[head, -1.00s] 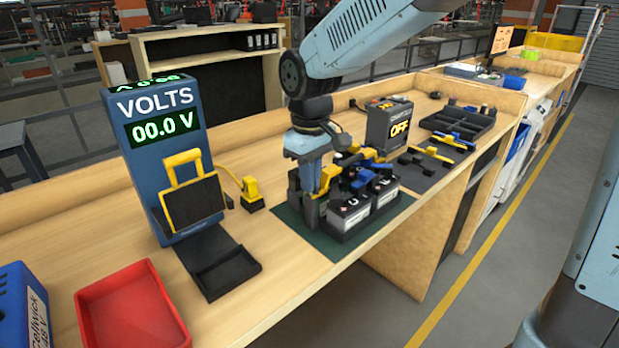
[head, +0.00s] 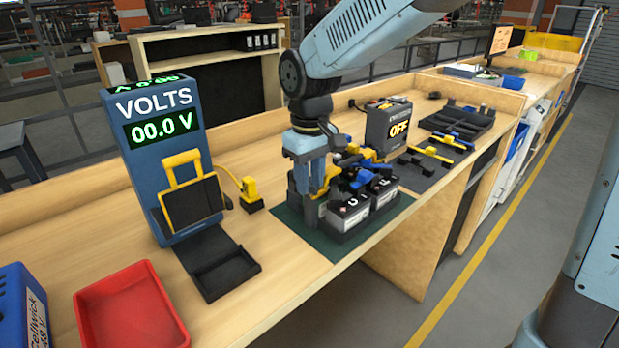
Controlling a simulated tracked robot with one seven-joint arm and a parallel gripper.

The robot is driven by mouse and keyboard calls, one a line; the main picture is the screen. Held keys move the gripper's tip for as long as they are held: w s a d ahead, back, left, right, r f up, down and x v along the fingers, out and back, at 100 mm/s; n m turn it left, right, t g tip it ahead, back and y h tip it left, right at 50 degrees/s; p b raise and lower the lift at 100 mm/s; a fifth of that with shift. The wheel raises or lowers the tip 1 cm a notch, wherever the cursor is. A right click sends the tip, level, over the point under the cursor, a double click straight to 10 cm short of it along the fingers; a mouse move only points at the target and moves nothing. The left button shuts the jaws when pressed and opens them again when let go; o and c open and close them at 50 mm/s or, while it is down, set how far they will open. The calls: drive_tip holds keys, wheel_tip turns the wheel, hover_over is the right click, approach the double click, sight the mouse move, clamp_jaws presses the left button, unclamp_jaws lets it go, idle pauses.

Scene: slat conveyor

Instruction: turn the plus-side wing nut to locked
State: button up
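Two dark battery blocks with white labels (head: 349,214) stand side by side in a holder on a green mat (head: 347,252). Blue (head: 358,180) and yellow (head: 323,188) clamp-like parts sit on and around their tops. My gripper (head: 311,208) points straight down at the left end of the batteries, close against the yellow part. Its fingertips are small and partly lost among the dark parts there, so I cannot tell whether it is open or shut. The plus-side wing nut cannot be made out; it is too small or hidden by my gripper.
A blue volt meter (head: 160,150) reading 00.0 V stands on the bench at left, with a black tray (head: 222,262) before it. A red tray (head: 132,312) lies front left. A grey box (head: 388,125) showing OFF stands behind the batteries, near a black tray (head: 457,126).

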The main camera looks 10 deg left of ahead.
wheel_tip(320, 180, up, 14)
drive_tip(key=shift+f, duration=0.15)
idle(0.7)
drive_tip(key=s+d+m+t, duration=0.2)
drive_tip(key=d+m+t, duration=0.15)
drive_tip(key=d, duration=1.25)
drive_tip(key=shift+s+d+f+m+t, duration=0.35)
drive_tip(key=shift+s+d+f+m, duration=0.55)
drive_tip(key=shift+s+d, duration=1.1)
drive_tip(key=shift+s+d+f+m+t, duration=0.45)
drive_tip(key=shift+s+d+m, duration=0.65)
drive_tip(key=shift+d, duration=1.8)
drive_tip(key=shift+s+d+f+m+t, duration=0.25)
drive_tip(key=shift+s+d+f+m, duration=1)
drive_tip(key=shift+d, duration=1.2)
drive_tip(key=shift+s+r, duration=0.25)
drive_tip(key=shift+r, duration=0.15)
